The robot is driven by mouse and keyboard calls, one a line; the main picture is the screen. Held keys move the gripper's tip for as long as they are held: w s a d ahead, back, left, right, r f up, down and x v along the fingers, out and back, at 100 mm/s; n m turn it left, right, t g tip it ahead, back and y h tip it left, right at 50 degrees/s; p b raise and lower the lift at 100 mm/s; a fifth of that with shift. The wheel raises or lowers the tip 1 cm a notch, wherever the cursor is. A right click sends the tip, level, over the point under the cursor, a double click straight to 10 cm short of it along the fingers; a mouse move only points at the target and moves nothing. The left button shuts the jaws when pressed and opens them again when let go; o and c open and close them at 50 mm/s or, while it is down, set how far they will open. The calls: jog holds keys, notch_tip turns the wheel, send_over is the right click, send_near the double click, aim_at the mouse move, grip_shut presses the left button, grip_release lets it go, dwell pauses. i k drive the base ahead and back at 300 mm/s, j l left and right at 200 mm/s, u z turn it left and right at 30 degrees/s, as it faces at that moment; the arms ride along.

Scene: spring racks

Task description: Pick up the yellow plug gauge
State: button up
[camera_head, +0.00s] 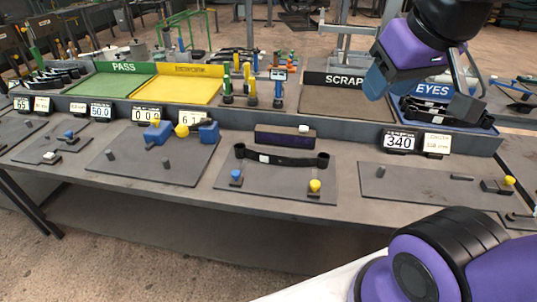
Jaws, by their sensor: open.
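Several yellow-topped items show, and I cannot tell for sure which is the yellow plug gauge. Upright yellow-handled tools (252,88) stand in a group behind the bench's middle, beside the yellow tray. A yellow knob-shaped piece (315,186) stands on the middle grey plate, near its front right corner. Another yellow round piece (182,130) sits between blue blocks on the plate to the left, and one more (509,181) is at the far right. My gripper (421,96) is open at the upper right, in front of the blue EYES tray and apart from all these yellow items.
Behind are the green PASS tray (112,87), yellow tray (188,90), dark SCRAP tray (335,100) and blue EYES tray (482,128). A black strap-like part (280,160) lies on the middle plate. Number cards (399,141) line the ledge. The bench's front edge is clear.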

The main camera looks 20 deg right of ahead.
aim_at(253, 96)
jog(key=i+j+z, duration=0.35)
jog(key=j, duration=0.3)
jog(key=i+j+z, duration=0.15)
jog(key=j, duration=0.25)
jog(key=i+j+z, duration=0.15)
jog(key=j, duration=0.2)
jog(key=i+j+z, duration=0.2)
jog(key=j, duration=0.2)
jog(key=j+z, duration=0.15)
jog(key=j, duration=0.25)
